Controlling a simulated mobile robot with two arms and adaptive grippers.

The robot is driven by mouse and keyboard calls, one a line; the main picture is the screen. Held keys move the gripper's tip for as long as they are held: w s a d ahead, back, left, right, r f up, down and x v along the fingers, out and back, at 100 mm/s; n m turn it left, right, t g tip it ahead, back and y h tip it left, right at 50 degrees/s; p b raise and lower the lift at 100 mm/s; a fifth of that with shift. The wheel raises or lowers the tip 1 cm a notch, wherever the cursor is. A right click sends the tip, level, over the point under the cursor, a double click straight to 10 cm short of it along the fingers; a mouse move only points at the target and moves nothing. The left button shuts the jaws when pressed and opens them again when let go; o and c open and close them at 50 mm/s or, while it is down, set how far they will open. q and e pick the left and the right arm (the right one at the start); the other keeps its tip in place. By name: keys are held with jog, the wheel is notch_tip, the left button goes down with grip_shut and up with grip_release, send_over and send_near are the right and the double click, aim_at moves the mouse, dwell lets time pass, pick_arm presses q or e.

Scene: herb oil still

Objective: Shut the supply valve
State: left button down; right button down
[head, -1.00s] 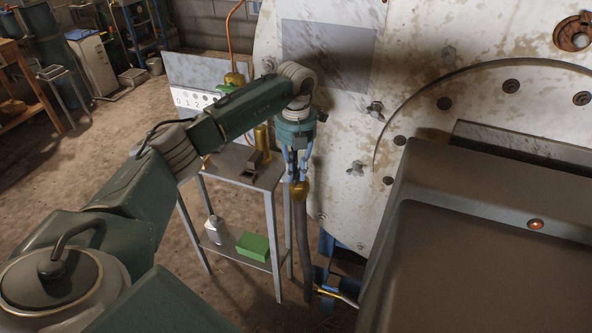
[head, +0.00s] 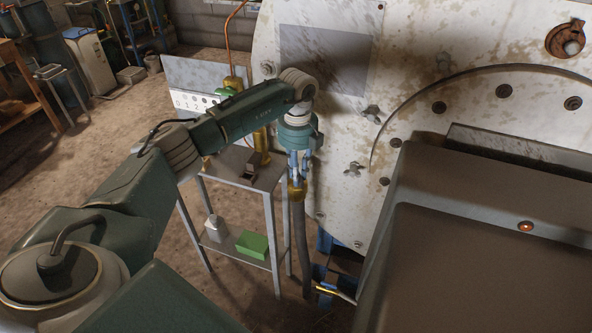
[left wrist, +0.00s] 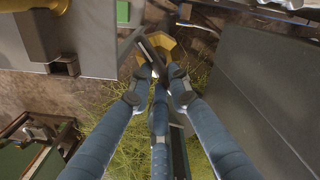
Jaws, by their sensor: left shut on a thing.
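The supply valve (head: 297,193) is a brass body on top of a dark upright pipe, between the small metal table and the big pale still. In the left wrist view the brass body (left wrist: 174,50) shows just beyond the fingertips, with a dark lever (left wrist: 149,52) across it. My left gripper (head: 298,178) comes down on the valve from above. Its blue fingers (left wrist: 158,84) are shut on the lever. The fingers hide part of the lever, and I cannot tell its exact angle from the head view. My right gripper is not in view.
The metal table (head: 234,170) stands close left of the valve, with a green box (head: 252,244) and a white bottle (head: 215,228) on its lower shelf. The still's pale wall (head: 345,140) is close on the right. Floor at the left is open.

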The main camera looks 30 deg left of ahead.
pick_arm(q)
jog(key=n, duration=0.2)
jog(key=n+p, duration=0.1)
jog(key=n, duration=0.1)
jog(key=n+p, duration=0.1)
jog(key=shift+w+d+r+n, duration=0.15)
jog(key=shift+w+d+n, duration=0.15)
jog(key=shift+n, duration=0.1)
jog(key=n, duration=0.1)
jog(key=n+p, duration=0.1)
jog(key=n, duration=0.2)
jog(key=shift+w+n+p, duration=0.3)
jog(key=shift+n, duration=0.4)
jog(key=c, duration=1.6)
grip_release()
jog(key=shift+d, duration=0.1)
notch_tip(320, 180, up, 12)
jog(key=shift+f, duration=0.1)
